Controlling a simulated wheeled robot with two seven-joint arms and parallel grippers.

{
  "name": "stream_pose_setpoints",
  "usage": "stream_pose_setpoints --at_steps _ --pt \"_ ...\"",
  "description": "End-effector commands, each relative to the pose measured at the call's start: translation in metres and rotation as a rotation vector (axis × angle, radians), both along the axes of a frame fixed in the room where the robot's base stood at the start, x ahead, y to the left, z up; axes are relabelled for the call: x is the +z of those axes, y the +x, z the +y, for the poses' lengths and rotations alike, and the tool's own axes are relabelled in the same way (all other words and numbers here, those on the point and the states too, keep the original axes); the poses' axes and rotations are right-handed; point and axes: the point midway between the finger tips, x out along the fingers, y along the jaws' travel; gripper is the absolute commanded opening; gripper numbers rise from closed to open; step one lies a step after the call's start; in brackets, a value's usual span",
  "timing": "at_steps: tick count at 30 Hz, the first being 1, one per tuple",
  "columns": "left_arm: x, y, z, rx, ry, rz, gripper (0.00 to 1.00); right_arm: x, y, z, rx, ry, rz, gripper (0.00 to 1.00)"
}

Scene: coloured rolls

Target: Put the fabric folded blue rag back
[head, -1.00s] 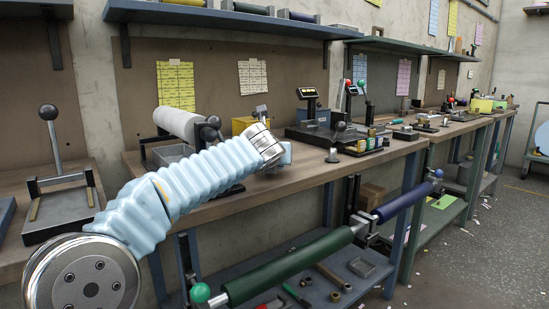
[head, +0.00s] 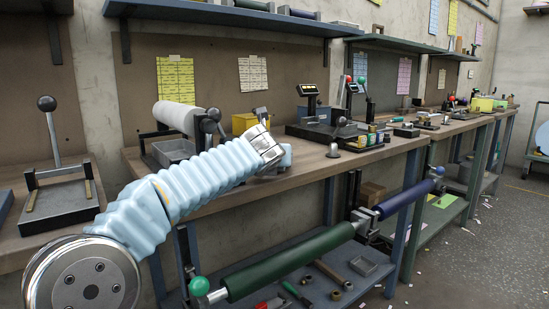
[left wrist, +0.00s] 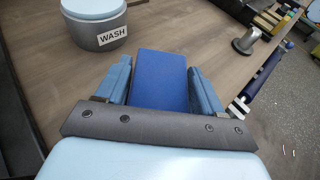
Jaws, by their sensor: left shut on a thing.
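The folded blue rag (left wrist: 160,78) is a flat, deep blue block between the two pale blue fingers of my left gripper (left wrist: 161,88) in the left wrist view. The fingers sit on either side of it. In the head view my left gripper (head: 284,158) is over the front part of the wooden bench, and the rag is hidden there. Whether the rag touches the bench top I cannot tell. My right gripper is in neither view.
A grey pot labelled WASH (left wrist: 98,32) with a pale blue top stands left of the rag. A metal knob (left wrist: 246,40) stands to its right near the bench edge. Bare wood surrounds the rag.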

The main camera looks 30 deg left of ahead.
Motion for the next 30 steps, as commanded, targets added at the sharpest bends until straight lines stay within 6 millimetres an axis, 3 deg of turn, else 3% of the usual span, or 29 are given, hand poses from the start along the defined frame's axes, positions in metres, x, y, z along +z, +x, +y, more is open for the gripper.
stream_pose_setpoints --at_steps 8,9,14,23,30 --pt "-0.006 0.000 0.000 0.000 0.000 0.000 0.33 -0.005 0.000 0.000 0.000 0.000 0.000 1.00" --pt "-0.005 0.000 0.000 0.000 0.000 -0.001 0.72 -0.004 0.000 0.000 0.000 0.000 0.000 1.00" --pt "-0.005 0.000 0.000 0.000 0.000 0.000 0.96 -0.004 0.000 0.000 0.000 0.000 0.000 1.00" --pt "-0.006 0.000 0.000 0.000 0.000 0.000 0.97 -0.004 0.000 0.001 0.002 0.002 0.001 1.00" --pt "0.008 -0.031 -0.013 -0.001 0.002 -0.003 0.97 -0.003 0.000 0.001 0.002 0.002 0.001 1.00"
